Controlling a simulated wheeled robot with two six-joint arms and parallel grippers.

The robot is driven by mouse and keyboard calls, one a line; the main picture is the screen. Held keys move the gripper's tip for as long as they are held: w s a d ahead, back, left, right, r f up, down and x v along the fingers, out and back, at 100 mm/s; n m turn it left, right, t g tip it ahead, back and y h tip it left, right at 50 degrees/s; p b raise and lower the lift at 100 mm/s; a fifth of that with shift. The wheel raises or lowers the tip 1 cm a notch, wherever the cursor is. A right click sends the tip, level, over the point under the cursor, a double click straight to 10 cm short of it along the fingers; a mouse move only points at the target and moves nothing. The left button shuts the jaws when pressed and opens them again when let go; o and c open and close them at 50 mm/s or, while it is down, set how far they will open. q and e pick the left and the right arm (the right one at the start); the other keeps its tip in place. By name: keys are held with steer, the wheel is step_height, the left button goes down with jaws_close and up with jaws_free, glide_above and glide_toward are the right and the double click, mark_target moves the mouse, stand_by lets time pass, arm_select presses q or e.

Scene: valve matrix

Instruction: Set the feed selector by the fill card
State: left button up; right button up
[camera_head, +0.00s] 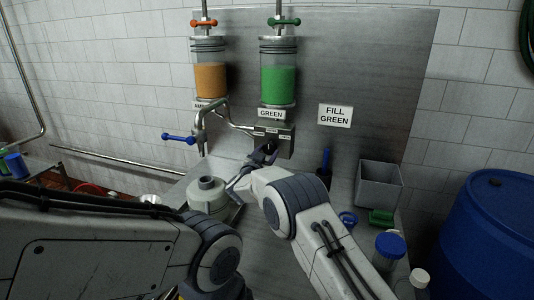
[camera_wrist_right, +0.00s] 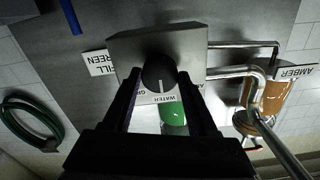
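The fill card (camera_head: 335,115) on the steel back panel reads "FILL GREEN". The feed selector box (camera_head: 287,141) is below the green tank (camera_head: 278,83), with small labels along its top. Its round black knob (camera_wrist_right: 158,73) shows in the right wrist view, which is upside down. The knob's white mark points toward the middle label, "WATER" (camera_wrist_right: 164,99). My right gripper (camera_wrist_right: 159,84) is open, with one finger on each side of the knob and gaps visible. In the head view my right gripper (camera_head: 265,155) partly hides the knob. My left gripper is not in view.
An amber tank (camera_head: 210,80) stands left of the green one. A spout (camera_head: 200,125) with a blue lever (camera_head: 178,138) is above a pale round vessel (camera_head: 207,194). A grey bin (camera_head: 379,188), blue-lidded jar (camera_head: 390,245) and blue drum (camera_head: 490,230) are at right.

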steer(key=shift+f+m+b, duration=0.15)
steer(key=shift+m+b, duration=0.15)
steer(key=shift+b, duration=0.35)
steer(key=m+b, duration=0.5)
steer(key=b, duration=0.1)
steer(key=shift+f+b, duration=0.1)
steer(key=shift+b, duration=0.25)
steer(key=shift+m+b, duration=1.6)
steer(key=shift+m, duration=0.5)
steer(key=shift+r, duration=0.2)
steer(key=o, duration=1.4)
steer(key=shift+s, duration=0.1)
